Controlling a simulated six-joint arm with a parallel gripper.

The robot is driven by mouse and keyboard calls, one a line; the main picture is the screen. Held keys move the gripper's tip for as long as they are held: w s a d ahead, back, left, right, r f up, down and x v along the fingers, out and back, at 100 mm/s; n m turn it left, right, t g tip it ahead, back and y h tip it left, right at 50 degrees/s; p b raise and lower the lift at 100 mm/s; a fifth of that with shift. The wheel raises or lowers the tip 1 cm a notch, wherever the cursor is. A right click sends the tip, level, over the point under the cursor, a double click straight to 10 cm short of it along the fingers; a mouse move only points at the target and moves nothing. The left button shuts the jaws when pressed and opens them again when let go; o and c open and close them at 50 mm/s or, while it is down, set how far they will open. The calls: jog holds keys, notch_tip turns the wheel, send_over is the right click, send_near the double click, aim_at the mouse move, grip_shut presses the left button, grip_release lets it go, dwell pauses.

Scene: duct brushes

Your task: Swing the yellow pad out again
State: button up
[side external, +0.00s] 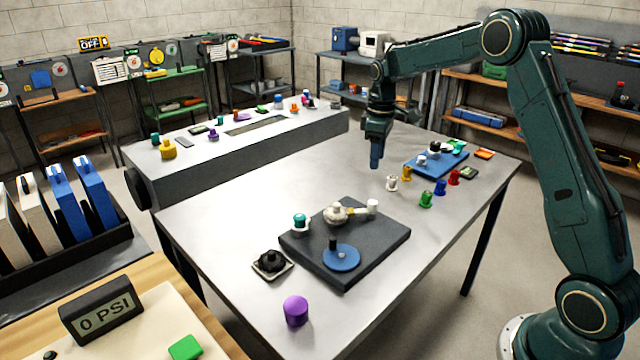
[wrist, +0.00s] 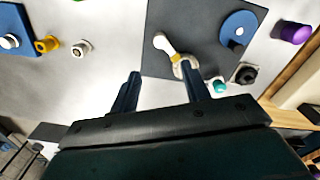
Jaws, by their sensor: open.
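A dark square plate (side external: 375,250) lies on the metal table. On it, a cream hub (side external: 336,213) carries a short arm with a small yellow part (side external: 352,210) and a white cylinder (side external: 372,206) at its outer end. The wrist view also shows the yellow part (wrist: 174,57) between the white end (wrist: 163,43) and the hub (wrist: 185,67). The yellow pad's exact shape is too small to tell. My gripper (side external: 376,160) hangs above the table, behind the plate and clear of the arm. In the wrist view its fingers (wrist: 162,84) are apart and empty.
A black knob (side external: 271,263) and purple cylinder (side external: 296,311) stand nearby. Several coloured pegs (side external: 426,199) and a blue tray (side external: 430,166) occupy the right; the table's middle left is clear.

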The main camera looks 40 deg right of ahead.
aim_at(373, 202)
notch_tip(373, 202, down, 13)
jog(key=shift+f, duration=0.15)
dwell(0.5)
grip_shut()
